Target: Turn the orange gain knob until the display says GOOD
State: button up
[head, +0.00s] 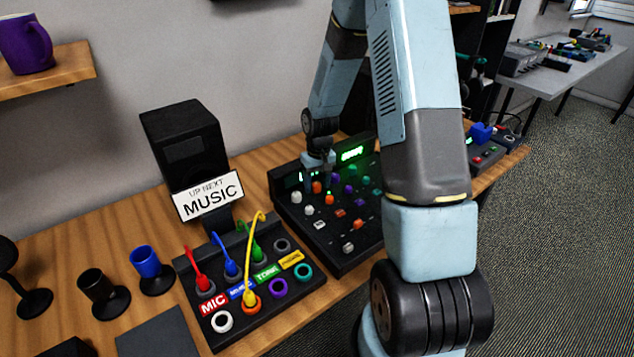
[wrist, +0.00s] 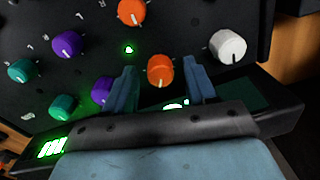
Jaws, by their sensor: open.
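The mixer panel (head: 285,205) is black, with rows of coloured knobs. An orange knob (wrist: 160,70) sits between my gripper's two fingers (wrist: 161,88) in the wrist view; its white mark points down in that picture. The fingers stand apart, one on each side, with visible gaps to the knob. The same orange knob (head: 316,187) shows just under my gripper (head: 318,178) in the head view. The display (head: 352,153) glows green at the panel's back; its letters are too small to read surely. In the wrist view the display (wrist: 52,147) is partly hidden by my gripper.
A white knob (wrist: 228,46), a purple knob (wrist: 102,90) and another orange knob (wrist: 131,12) are near the fingers. A patch box (head: 215,345) with coloured cables, a MUSIC sign (head: 210,196) and a black speaker (head: 185,145) stand left. My arm hides the panel's right side.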

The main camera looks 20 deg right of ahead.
aim_at(319, 184)
jog(key=shift+c, duration=0.2)
grip_shut()
jog(key=m, duration=0.4)
jog(key=shift+m, duration=0.4)
jog(key=shift+o, duration=0.2)
grip_release()
jog(key=shift+r, duration=0.1)
notch_tip(319, 184, up, 14)
jog(key=shift+d+f, duration=0.25)
jog(key=shift+s, duration=0.1)
dwell(0.5)
